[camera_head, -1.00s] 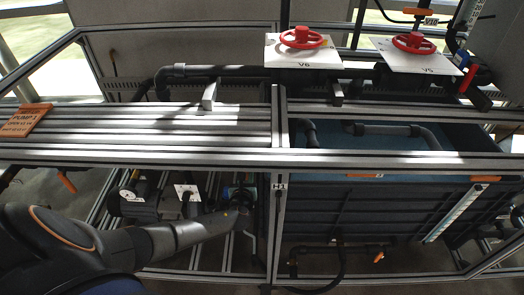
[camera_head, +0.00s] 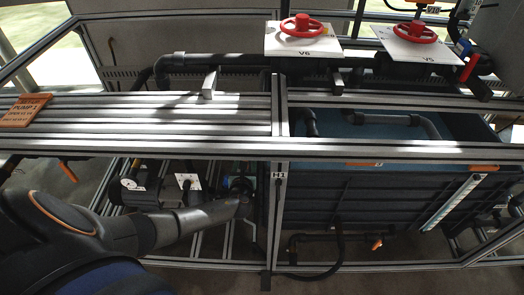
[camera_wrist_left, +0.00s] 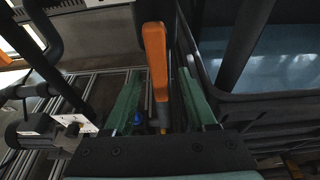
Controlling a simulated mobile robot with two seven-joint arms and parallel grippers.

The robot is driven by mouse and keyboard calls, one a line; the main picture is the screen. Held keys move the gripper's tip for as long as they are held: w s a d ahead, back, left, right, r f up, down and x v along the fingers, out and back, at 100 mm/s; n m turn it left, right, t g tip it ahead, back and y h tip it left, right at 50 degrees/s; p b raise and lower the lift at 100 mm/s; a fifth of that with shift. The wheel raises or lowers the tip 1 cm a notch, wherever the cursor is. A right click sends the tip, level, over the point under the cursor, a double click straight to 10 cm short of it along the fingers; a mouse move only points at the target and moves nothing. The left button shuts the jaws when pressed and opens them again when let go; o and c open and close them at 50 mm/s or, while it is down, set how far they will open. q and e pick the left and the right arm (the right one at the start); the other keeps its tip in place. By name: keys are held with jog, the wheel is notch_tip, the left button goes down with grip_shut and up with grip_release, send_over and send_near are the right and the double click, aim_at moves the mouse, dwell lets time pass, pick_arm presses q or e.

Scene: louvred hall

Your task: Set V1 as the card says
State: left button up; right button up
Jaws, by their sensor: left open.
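An orange-brown card (camera_head: 25,110) lies on the left end of the slatted frame top; its first line reads PUMP 1 and the smaller lines are too small to read surely. My left arm reaches in low under the frame, and my left gripper (camera_head: 243,187) is by the upright marked H1, partly hidden in shadow. In the left wrist view my left gripper (camera_wrist_left: 160,78) has its two green fingers apart. An orange lever handle (camera_wrist_left: 155,60) stands between them, with gaps on both sides. No V1 label is readable. My right gripper is not seen.
Red handwheels on white plates marked V6 (camera_head: 303,27) and V5 (camera_head: 408,35) stand at the back. A dark tank (camera_head: 375,205) fills the right side behind frame bars. A pump with a gauge (camera_head: 135,188) is left of my gripper. Frame rails (camera_head: 130,145) run above the forearm.

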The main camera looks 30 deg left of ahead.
pick_arm(q)
jog(key=f+p+v, duration=0.1)
jog(key=p+v, duration=0.3)
jog(key=v, duration=0.3)
jog(key=shift+s, duration=0.1)
